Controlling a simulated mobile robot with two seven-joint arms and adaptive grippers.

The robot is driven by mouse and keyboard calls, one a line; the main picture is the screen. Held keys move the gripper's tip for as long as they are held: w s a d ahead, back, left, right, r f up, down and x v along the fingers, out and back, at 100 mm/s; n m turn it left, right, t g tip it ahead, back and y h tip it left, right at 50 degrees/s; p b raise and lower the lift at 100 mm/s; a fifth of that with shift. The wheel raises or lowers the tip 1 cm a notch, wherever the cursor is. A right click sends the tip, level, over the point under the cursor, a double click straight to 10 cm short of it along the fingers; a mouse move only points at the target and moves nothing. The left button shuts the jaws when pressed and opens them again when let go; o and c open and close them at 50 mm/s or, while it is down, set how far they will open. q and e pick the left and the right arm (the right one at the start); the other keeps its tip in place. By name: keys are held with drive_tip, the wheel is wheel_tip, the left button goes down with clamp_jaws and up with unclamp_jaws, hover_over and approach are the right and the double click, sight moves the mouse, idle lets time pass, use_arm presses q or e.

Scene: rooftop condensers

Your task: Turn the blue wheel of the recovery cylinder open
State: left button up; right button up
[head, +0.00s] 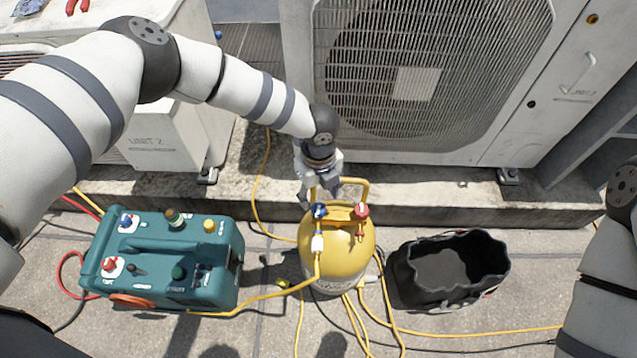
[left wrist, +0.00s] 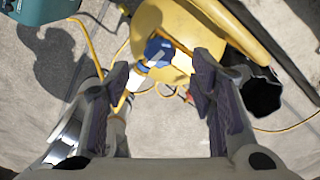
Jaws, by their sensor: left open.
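The yellow recovery cylinder (head: 338,262) stands upright on the paving in the head view, with a yellow handle frame on top. Its blue wheel (head: 320,210) is on the left of the top, and a red wheel (head: 361,210) is on the right. My left gripper (head: 315,195) is just behind and above the blue wheel, pointing down. In the left wrist view the blue wheel (left wrist: 158,52) shows ahead, between the lines of the two open fingers (left wrist: 160,90), with nothing held. My right gripper is out of view; only part of my right arm shows.
A teal recovery machine (head: 165,255) stands left of the cylinder, and an open black bag (head: 450,268) stands to the right. Yellow hoses (head: 275,296) run across the paving. A large condenser unit (head: 420,75) on a concrete ledge (head: 440,190) is close behind.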

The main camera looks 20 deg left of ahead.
sight(318, 208)
use_arm(q)
wheel_tip(318, 208, up, 7)
drive_tip(key=shift+f, duration=0.15)
